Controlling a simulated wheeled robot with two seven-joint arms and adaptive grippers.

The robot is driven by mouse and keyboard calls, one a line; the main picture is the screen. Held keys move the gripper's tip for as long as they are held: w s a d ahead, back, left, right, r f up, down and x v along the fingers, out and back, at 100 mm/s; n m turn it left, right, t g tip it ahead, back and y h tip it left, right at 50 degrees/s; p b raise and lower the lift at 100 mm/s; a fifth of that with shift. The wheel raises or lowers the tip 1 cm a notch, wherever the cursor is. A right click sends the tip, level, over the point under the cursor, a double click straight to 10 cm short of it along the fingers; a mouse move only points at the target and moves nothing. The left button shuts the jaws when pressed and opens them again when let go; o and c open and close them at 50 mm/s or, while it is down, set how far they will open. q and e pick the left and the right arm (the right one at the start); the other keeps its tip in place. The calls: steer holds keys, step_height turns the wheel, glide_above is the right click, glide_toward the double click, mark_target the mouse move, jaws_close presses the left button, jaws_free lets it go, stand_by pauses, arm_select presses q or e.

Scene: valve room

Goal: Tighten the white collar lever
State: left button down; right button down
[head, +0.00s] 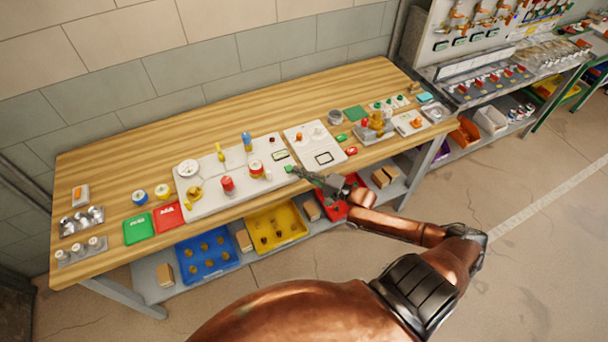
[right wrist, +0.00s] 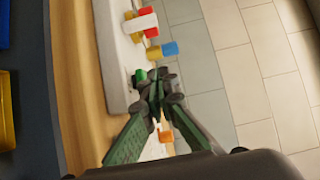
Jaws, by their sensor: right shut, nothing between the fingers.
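A white collar-like piece (right wrist: 140,23) sits between red and yellow parts in the right wrist view. It appears to belong to the red and white fitting (head: 256,167) on the pale panel in the head view; its lever is too small to make out surely. My right gripper (head: 294,171) is shut and empty above the panel's front edge, to the right of that fitting. In the right wrist view its fingertips (right wrist: 157,76) are together beside a small green knob (right wrist: 141,75), apart from the white piece. I cannot tell whether they touch the knob. My left gripper is not in view.
The pale panel (head: 205,206) also bears a red cylinder (head: 228,184), a blue-topped part (head: 246,140) and a yellow part (head: 221,152). A second white panel (head: 309,135) lies to its right. Blue (head: 183,275) and yellow (head: 294,232) trays stand on the lower shelf.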

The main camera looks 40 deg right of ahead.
mark_target(286, 170)
steer(key=x, duration=0.5)
steer(key=shift+w+a, duration=0.2)
steer(key=shift+w, duration=0.05)
steer(key=a, duration=0.1)
steer(key=s+a+p, duration=0.1)
steer(key=a, duration=0.1)
steer(key=shift+a+r, duration=0.1)
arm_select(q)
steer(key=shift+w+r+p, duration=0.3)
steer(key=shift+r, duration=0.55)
arm_select(e)
steer(key=shift+a, duration=0.25)
